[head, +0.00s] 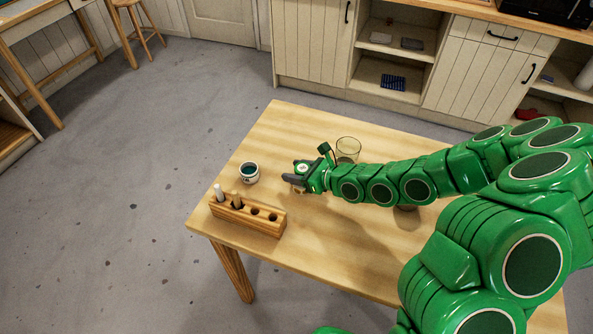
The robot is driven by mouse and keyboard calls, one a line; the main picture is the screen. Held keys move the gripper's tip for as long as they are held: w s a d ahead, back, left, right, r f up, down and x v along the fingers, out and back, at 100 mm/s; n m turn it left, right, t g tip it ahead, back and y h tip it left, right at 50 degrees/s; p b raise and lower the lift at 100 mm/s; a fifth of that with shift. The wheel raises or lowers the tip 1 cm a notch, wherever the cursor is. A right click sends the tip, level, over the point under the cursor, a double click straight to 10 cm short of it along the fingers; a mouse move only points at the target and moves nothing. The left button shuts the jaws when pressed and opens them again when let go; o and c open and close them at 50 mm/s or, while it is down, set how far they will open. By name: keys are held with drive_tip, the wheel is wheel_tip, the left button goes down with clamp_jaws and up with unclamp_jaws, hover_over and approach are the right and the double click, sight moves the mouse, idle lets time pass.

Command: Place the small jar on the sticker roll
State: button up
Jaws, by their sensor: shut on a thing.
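My gripper (291,180) is low over the left half of the wooden table, its dark fingers pointing left. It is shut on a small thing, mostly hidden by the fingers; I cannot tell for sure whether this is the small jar. A small pale round pot (249,179) with dark teal contents stands upright to the left of the fingertips, apart from them. I cannot make out the sticker roll. A small brownish thing (406,208) shows only in part below my forearm, and I cannot tell what it is.
A wooden holder (247,216) with round holes and a few upright items stands at the table's (330,235) front left. A clear glass (348,146) stands behind my wrist. The table's back left and the area right of the holder look bare. Cabinets (310,50) stand beyond.

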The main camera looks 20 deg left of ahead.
drive_tip(key=o, duration=1.1)
drive_tip(key=shift+f, duration=0.1)
drive_tip(key=shift+v, duration=6.05)
